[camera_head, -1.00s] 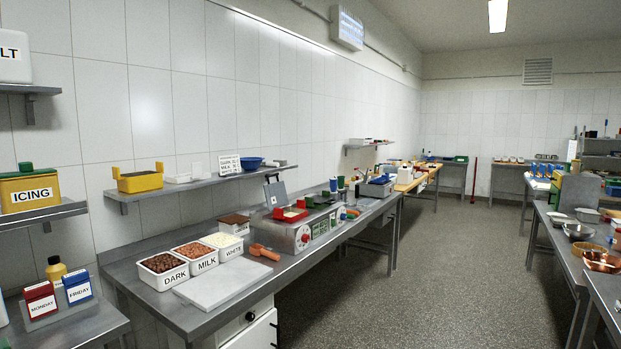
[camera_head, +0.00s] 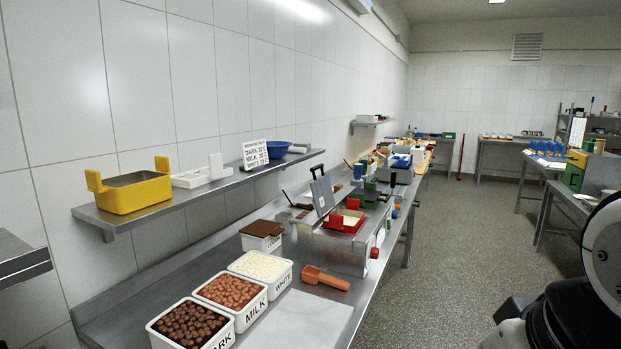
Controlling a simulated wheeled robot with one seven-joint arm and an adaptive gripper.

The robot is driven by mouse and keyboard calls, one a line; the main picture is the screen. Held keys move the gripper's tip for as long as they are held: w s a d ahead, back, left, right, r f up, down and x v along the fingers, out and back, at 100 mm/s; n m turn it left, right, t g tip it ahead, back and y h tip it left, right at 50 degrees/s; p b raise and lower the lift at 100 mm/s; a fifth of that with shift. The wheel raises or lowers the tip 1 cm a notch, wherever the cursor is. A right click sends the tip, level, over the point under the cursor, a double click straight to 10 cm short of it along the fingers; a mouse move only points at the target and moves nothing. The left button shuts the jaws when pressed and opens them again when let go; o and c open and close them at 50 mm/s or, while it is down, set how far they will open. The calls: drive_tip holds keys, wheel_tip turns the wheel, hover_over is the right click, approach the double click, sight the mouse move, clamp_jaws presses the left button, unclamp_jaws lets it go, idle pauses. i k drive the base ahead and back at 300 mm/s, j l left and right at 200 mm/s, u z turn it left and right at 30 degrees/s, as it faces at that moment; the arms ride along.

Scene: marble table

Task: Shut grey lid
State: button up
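The grey lid (camera_head: 322,195) stands raised and tilted on a steel tempering unit (camera_head: 326,245) on the bench, with a dark handle at its top edge. In front of it is an open red-rimmed tray (camera_head: 342,221) with pale contents. Parts of my arm show at the right edge, white and black, well apart from the lid. My gripper's fingertips are not in view.
Tubs of dark (camera_head: 188,325), milk (camera_head: 232,293) and white (camera_head: 262,267) chocolate stand on the near bench. An orange scoop (camera_head: 325,278) lies before the unit. A wall shelf (camera_head: 205,190) holds a yellow box (camera_head: 134,191). The floor at right is open.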

sight(323, 201)
drive_tip(key=i, duration=0.25)
drive_tip(key=i+l, duration=0.15)
drive_tip(key=l, duration=0.25)
drive_tip(key=i+l+u, duration=0.1)
drive_tip(key=l, duration=0.25)
drive_tip(key=i+l, duration=0.25)
drive_tip(key=l, duration=0.15)
drive_tip(key=i+l+u, duration=0.15)
drive_tip(key=l, duration=0.25)
